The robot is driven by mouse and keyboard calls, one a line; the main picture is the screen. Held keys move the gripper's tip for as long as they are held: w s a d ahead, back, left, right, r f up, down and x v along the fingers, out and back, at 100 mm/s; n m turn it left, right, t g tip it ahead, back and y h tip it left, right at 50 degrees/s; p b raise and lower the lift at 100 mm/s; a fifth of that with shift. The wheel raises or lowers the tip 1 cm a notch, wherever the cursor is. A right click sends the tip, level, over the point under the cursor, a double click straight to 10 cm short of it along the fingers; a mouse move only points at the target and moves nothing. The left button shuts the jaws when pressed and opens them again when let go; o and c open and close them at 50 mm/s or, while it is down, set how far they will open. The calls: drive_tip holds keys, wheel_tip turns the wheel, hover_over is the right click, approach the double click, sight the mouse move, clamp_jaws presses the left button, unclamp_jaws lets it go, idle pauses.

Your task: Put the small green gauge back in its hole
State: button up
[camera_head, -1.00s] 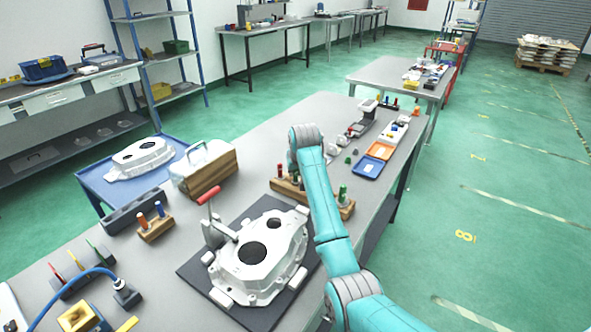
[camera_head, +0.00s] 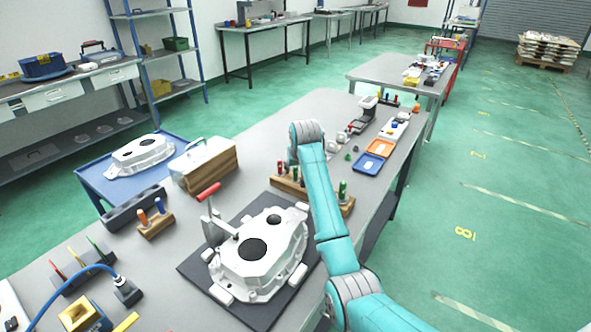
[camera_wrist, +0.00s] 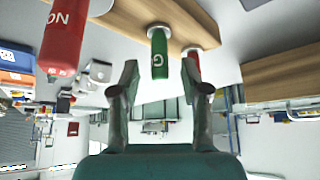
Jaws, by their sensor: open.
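A green gauge (camera_wrist: 158,52) marked with a G hangs from the wooden gauge block (camera_wrist: 125,14) in the upside-down wrist view, its silver collar at the wood. My gripper (camera_wrist: 160,75) is open, with one finger on each side of the green gauge in the picture. I see no contact. A red gauge (camera_wrist: 193,65) is partly hidden behind the right finger. A large red gauge (camera_wrist: 64,35) is close to the camera at left. In the head view, the gauge block (camera_head: 287,186) holds green handles (camera_head: 342,190) beside my arm, which hides part of the block and my gripper.
A white casting (camera_head: 262,262) with a red-handled clamp (camera_head: 208,192) lies on a dark mat in front of the block. Blue (camera_head: 369,164) and orange (camera_head: 380,148) trays lie beyond my arm.

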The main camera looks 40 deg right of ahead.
drive_tip(key=v, duration=1)
drive_tip(key=shift+r, duration=0.15)
drive_tip(key=shift+s, duration=0.1)
